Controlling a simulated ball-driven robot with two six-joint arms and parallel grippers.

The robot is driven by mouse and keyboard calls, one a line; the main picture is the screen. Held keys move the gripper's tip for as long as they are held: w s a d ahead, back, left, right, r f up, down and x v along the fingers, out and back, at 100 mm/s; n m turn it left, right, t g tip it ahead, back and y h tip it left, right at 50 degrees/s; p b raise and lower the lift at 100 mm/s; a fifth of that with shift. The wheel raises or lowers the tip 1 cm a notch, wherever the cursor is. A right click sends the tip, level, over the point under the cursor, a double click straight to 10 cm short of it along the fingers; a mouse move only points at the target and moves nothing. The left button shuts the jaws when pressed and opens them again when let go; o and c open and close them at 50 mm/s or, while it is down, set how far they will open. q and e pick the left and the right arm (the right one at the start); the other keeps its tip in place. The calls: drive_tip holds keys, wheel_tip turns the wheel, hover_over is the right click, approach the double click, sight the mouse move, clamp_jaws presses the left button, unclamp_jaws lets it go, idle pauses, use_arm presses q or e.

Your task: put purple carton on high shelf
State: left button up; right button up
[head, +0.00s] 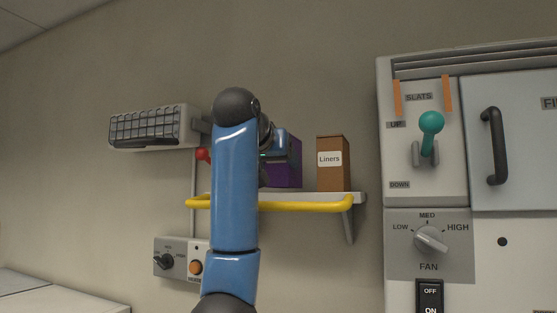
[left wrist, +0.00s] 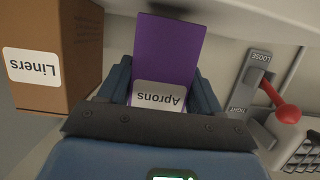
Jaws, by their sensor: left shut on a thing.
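The purple carton (head: 296,163), labelled "Aprons", is between the fingers of my left gripper (head: 277,150). In the left wrist view the carton (left wrist: 170,45) stands between the two blue fingers of the gripper (left wrist: 162,88), which is shut on it. The white high shelf (head: 310,197) has a yellow rail along its front. The carton's base is at the shelf's top; I cannot tell if it touches. My left forearm hides the shelf's left part. My right gripper is in neither view.
A brown "Liners" carton (head: 333,164) stands on the shelf just right of the purple one, with a small gap. A red-knobbed lever (left wrist: 286,112) is on the wall on the other side. A grey cabinet (head: 425,200) with lever and handle stands at the right.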

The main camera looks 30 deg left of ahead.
use_arm(q)
drive_tip(key=shift+w, duration=0.1)
drive_tip(key=shift+f+b, duration=0.5)
drive_tip(key=shift+f, duration=0.05)
drive_tip(key=o, duration=1.5)
